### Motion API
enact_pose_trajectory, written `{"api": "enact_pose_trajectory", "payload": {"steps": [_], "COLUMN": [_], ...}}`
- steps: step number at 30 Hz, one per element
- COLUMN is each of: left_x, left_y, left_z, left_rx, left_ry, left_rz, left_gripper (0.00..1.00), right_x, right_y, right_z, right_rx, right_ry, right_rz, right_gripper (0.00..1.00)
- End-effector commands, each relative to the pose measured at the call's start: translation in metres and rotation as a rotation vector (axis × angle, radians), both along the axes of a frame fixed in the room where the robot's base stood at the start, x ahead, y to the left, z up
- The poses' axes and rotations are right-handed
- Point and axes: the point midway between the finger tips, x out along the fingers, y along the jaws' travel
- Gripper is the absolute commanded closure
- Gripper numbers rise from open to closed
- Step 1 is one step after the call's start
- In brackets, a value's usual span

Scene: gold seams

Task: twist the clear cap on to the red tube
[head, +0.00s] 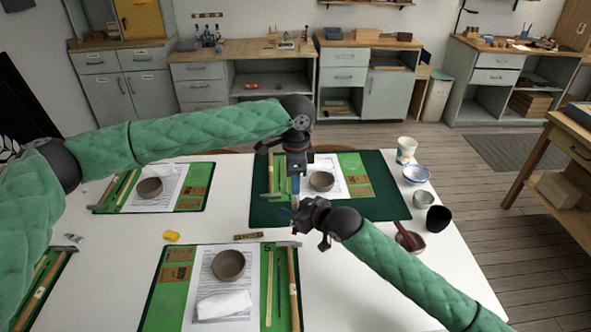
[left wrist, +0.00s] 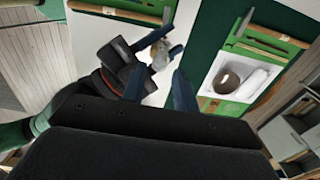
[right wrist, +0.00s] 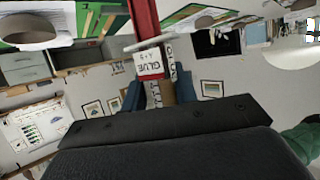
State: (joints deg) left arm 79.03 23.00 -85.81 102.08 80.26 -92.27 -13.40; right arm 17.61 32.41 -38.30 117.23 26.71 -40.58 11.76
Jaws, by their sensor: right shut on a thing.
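My right gripper (head: 303,218) is shut on the red tube, just below my left gripper in the head view. In the right wrist view the red tube (right wrist: 143,15) runs to the top edge, with a white label reading GLUE near the fingers. My left gripper (head: 294,178) points down with its fingers apart. In the left wrist view a pale, partly see-through piece (left wrist: 159,54) shows at the right gripper (left wrist: 147,58); it may be the clear cap. Whether it touches the tube or the left fingers I cannot tell.
On the white table (head: 230,222) lie green mats with brown bowls (head: 229,265), wooden-handled tools and white cloths. A yellow block (head: 171,236) lies at the left. A cup (head: 406,150) and several bowls stand along the right edge.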

Motion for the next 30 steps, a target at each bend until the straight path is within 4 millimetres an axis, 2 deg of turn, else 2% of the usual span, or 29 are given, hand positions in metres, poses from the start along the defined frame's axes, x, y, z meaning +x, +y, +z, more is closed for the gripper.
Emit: {"api": "enact_pose_trajectory", "payload": {"steps": [3,9,20,21,25,30], "left_x": [0.0,0.0,0.0,0.0,0.0,0.0], "left_y": [0.0,0.0,0.0,0.0,0.0,0.0], "left_z": [-0.016,-0.032,-0.036,-0.036,-0.036,-0.036], "left_rx": [0.0,0.0,0.0,0.0,0.0,0.0], "left_ry": [0.0,-0.001,-0.001,-0.001,-0.001,-0.001], "left_rz": [0.001,0.001,0.0,0.0,0.0,0.0], "left_gripper": [0.7,0.7,0.7,0.72,0.98,1.0], "right_x": [0.0,0.0,0.0,0.0,0.0,0.0], "right_y": [0.0,0.0,0.0,0.0,0.0,0.0], "right_z": [0.0,0.0,0.0,0.0,0.0,0.0], "right_rx": [0.0,0.0,0.0,0.0,0.0,0.0], "right_ry": [0.0,0.0,0.0,0.0,0.0,0.0], "right_rz": [0.0,0.0,0.0,0.0,0.0,0.0], "right_gripper": [1.0,1.0,1.0,1.0,1.0,1.0]}}
